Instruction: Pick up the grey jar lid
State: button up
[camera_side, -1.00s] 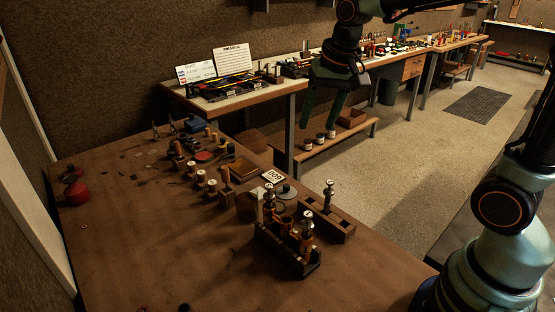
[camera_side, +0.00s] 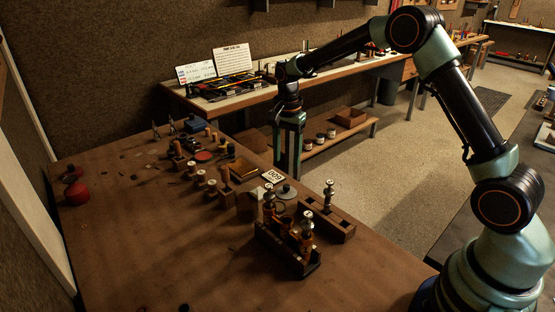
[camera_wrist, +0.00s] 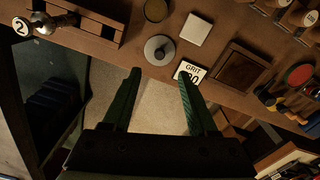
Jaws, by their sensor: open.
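The grey jar lid (camera_side: 288,195) is a round disc with a dark knob, lying flat near the bench's edge, behind the wooden racks. It also shows in the wrist view (camera_wrist: 158,50), upper middle, unobstructed. My gripper (camera_side: 288,172) hangs pointing down over the bench edge, close to the lid. In the wrist view my gripper (camera_wrist: 160,76) has its two green fingers spread wide with nothing between them but floor and bench edge. The lid lies just beyond the fingertips, apart from them.
A pale block (camera_wrist: 196,29), a round amber-topped jar (camera_wrist: 156,10) and a brown tray (camera_wrist: 242,68) lie around the lid. A wooden rack (camera_side: 342,231) stands right of it. The bench's front left is mostly clear.

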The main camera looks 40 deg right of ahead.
aim_at(287, 185)
notch_tip(287, 185, down, 9)
grip_shut()
dwell(0.6)
